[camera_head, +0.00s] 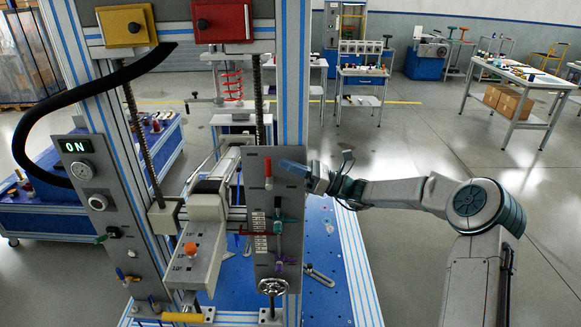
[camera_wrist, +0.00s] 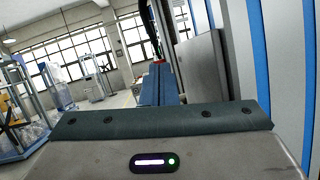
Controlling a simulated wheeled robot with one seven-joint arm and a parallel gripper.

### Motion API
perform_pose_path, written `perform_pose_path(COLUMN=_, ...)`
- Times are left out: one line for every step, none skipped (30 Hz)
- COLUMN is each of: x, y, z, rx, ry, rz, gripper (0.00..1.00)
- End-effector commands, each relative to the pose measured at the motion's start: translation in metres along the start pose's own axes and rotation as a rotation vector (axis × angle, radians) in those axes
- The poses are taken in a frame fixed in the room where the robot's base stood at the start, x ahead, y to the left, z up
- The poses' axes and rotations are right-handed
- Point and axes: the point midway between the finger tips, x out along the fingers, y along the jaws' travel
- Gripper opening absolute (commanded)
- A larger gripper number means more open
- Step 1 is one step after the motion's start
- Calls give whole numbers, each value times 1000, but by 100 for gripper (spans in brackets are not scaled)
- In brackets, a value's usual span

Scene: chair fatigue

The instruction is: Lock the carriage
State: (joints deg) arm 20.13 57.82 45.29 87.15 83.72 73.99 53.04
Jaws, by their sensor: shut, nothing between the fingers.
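My gripper (camera_head: 291,167) has blue fingers and is shut and empty. It reaches in from the right and its tips are close to the upper part of a grey upright panel (camera_head: 257,215). A red-handled lever (camera_head: 268,170) stands on this panel just left of the fingertips; I cannot tell if they touch. In the wrist view the shut fingers (camera_wrist: 158,85) point ahead, with a bit of red (camera_wrist: 158,62) at their tips. A grey carriage block (camera_head: 208,207) with an orange knob (camera_head: 190,248) sits left of the panel. Which part locks the carriage is not clear.
The blue-striped frame posts (camera_head: 292,80) rise close to my gripper.

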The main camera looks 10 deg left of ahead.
Motion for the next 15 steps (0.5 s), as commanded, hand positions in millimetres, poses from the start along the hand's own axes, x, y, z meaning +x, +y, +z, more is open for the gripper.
perform_pose_path(x=0, y=0, z=0, rx=0, ry=0, rz=1, gripper=0)
perform_pose_path(x=0, y=0, z=0, rx=0, ry=0, rz=1, gripper=0)
perform_pose_path(x=0, y=0, z=0, rx=0, ry=0, rz=1, gripper=0)
perform_pose_path(x=1, y=0, z=0, rx=0, ry=0, rz=1, gripper=0)
perform_pose_path(x=1, y=0, z=0, rx=1, ry=0, rz=1, gripper=0)
perform_pose_path(x=1, y=0, z=0, rx=1, ry=0, rz=2, gripper=0)
perform_pose_path(x=1, y=0, z=0, rx=1, ry=0, rz=2, gripper=0)
perform_pose_path(x=1, y=0, z=0, rx=1, ry=0, rz=2, gripper=0)
perform_pose_path(x=1, y=1, z=0, rx=1, ry=0, rz=3, gripper=0)
perform_pose_path(x=0, y=1, z=0, rx=1, ry=0, rz=3, gripper=0)
perform_pose_path(x=-1, y=1, z=1, rx=1, ry=0, rz=3, gripper=0)
perform_pose_path(x=-4, y=2, z=2, rx=2, ry=1, rz=4, gripper=0)
perform_pose_path(x=-6, y=2, z=3, rx=2, ry=1, rz=4, gripper=0)
perform_pose_path(x=-10, y=3, z=5, rx=2, ry=1, rz=4, gripper=0)
perform_pose_path(x=-16, y=4, z=8, rx=2, ry=2, rz=3, gripper=0)
